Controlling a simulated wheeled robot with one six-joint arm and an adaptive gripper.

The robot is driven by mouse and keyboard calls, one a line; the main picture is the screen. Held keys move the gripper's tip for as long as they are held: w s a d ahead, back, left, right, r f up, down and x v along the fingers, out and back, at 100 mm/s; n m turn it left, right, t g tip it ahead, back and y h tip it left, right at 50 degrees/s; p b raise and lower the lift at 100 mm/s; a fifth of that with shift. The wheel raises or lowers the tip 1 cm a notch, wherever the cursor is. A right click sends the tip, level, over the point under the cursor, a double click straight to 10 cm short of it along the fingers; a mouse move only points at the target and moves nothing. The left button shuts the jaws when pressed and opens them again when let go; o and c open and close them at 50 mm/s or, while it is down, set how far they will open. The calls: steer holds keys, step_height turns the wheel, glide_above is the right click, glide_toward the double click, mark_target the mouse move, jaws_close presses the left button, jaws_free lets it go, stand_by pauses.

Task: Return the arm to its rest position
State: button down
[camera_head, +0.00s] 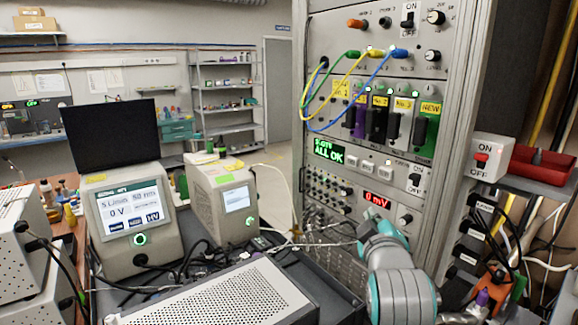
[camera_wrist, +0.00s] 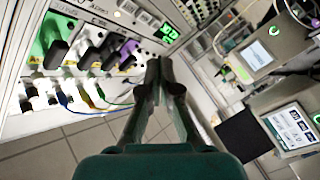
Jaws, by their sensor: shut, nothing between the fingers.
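In the wrist view my gripper (camera_wrist: 160,72) is shut and empty, its two fingertips together in free space. The instrument rack with its coloured modules (camera_wrist: 85,45) lies beyond it to the upper left. In the head view my arm (camera_head: 398,275) rises from the bottom edge in front of the rack's lower right part. My gripper's fingers cannot be made out clearly there. The rack's green display (camera_head: 328,151) reads "ALL OK", and the red display (camera_head: 377,199) reads "0 mV". Yellow, green and blue cables (camera_head: 350,78) are plugged into the upper panel.
Two benchtop instruments, one with a screen (camera_head: 130,211) and a smaller one (camera_head: 224,200), stand left of the rack. A perforated metal box (camera_head: 220,300) lies in front. An ON/OFF switch box (camera_head: 490,157) and red bin (camera_head: 542,165) are at right. Tiled floor shows below my gripper.

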steer(key=s+f+m+y, duration=0.1)
steer(key=s+f, duration=0.6)
steer(key=f, duration=0.3)
steer(key=s+f+m+g, duration=0.1)
steer(key=s+f, duration=0.6)
steer(key=f, duration=0.3)
steer(key=s+f+y, duration=0.1)
steer(key=s+f, duration=0.5)
steer(key=f, duration=0.4)
steer(key=s+f+m, duration=0.1)
steer(key=s+m, duration=0.2)
steer(key=s, duration=1.3)
steer(key=s+d+f+m+g, duration=0.1)
steer(key=s+m, duration=0.2)
steer(key=s, duration=1.3)
steer(key=shift+d+f, duration=0.15)
steer(key=shift+f, duration=0.1)
